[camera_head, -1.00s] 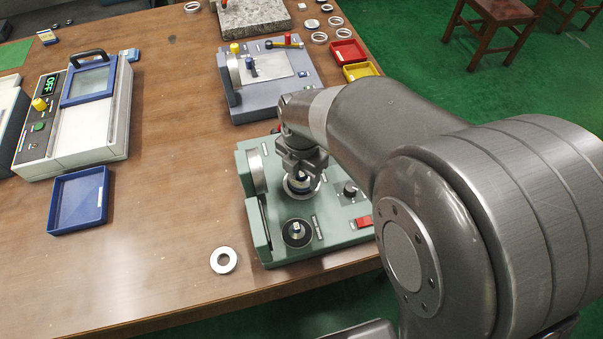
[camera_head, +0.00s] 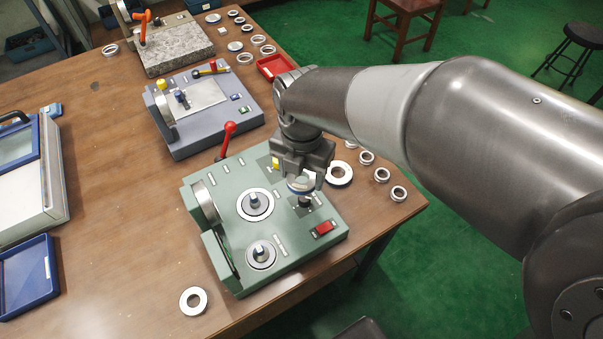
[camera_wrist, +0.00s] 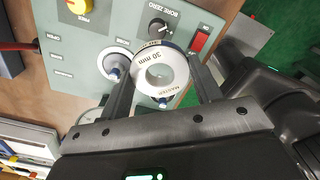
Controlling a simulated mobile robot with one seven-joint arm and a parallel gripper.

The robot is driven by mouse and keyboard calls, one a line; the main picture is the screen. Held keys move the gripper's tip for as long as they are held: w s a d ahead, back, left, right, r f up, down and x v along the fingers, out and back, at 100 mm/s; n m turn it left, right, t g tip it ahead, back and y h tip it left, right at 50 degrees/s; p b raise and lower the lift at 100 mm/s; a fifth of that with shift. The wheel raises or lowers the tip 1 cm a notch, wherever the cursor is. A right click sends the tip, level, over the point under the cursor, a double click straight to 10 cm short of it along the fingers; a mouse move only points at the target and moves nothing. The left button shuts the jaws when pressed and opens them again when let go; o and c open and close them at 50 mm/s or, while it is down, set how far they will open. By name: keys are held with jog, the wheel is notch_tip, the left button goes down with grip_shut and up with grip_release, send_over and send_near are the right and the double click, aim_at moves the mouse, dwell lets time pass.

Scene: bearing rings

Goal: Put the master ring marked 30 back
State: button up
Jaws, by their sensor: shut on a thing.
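The white master ring marked 30 mm and MASTER (camera_wrist: 182,72) is between the two fingers of my gripper (camera_wrist: 160,68) in the wrist view, its marked face toward the camera. In the head view my gripper (camera_head: 302,172) is shut on the ring (camera_head: 299,187), which shows a blue band. It is held above the right part of the green bore gauge station (camera_head: 215,178), near the black knob. The station's middle post (camera_head: 255,202) and front post (camera_head: 260,254) stand clear of the gripper. I cannot tell the ring's exact height.
A loose ring (camera_head: 193,300) lies left of the station's front corner. A larger dark-centred ring (camera_head: 339,173) and several small rings lie to the right. A red lever (camera_head: 227,135) stands upright behind. A grey-blue station (camera_head: 200,135) and red tray (camera_head: 275,67) are farther back.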

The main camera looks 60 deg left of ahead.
jog(key=w+d+f+m, duration=0.2)
jog(key=w+d+f, duration=0.1)
jog(key=w+d, duration=0.6)
jog(key=w+d+f+m, duration=0.25)
jog(key=w+d, duration=0.45)
jog(key=w, duration=0.4)
send_over(361, 207)
notch_tip(361, 207, down, 6)
jog(key=shift+w+f, duration=0.1)
jog(key=shift+f, duration=2.15)
jog(key=shift+f, duration=0.15)
jog(key=o, duration=1.4)
